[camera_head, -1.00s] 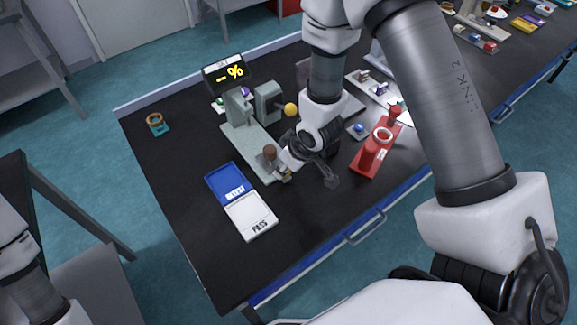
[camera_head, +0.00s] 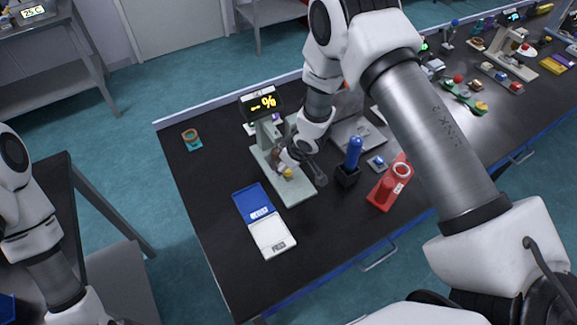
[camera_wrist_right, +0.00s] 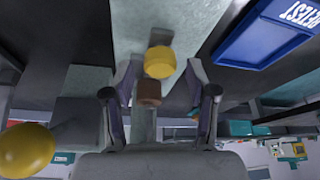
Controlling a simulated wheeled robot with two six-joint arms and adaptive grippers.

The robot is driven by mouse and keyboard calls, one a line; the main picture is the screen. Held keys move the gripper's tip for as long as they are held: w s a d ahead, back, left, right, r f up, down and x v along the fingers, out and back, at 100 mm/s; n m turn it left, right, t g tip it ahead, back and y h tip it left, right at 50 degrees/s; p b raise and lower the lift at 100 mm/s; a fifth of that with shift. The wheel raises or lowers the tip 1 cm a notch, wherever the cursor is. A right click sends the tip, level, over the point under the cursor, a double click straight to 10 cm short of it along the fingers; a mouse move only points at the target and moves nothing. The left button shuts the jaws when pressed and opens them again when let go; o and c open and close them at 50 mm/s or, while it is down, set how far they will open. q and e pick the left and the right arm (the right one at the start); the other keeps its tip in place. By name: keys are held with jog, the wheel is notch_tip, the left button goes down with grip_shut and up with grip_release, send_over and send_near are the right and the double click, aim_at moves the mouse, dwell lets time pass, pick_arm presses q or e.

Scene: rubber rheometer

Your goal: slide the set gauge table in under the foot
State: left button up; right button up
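The gauge stands on a pale green base (camera_head: 293,190) with an upright column (camera_head: 268,135). Its set gauge table appears as a narrow grey slide (camera_wrist_right: 143,125) on the base, with a brown knob (camera_head: 277,157) and a yellow cylinder (camera_head: 288,173). The knob (camera_wrist_right: 149,92) and yellow cylinder (camera_wrist_right: 160,62) also show in the right wrist view. My right gripper (camera_wrist_right: 160,78) is open, its fingers on either side of the knob with gaps. The foot is hidden behind my right arm, so I cannot tell whether the table is under it. My left gripper is out of view.
A blue and white tray (camera_head: 254,208) lies in front. A blue-handled tool (camera_head: 354,152) stands in a black holder, beside a red stand (camera_head: 384,192). A yellow ball (camera_wrist_right: 25,150) is left in the wrist view.

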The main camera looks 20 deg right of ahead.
jog(key=v, duration=1.2)
jog(key=shift+w, duration=0.15)
jog(key=shift+f, duration=0.1)
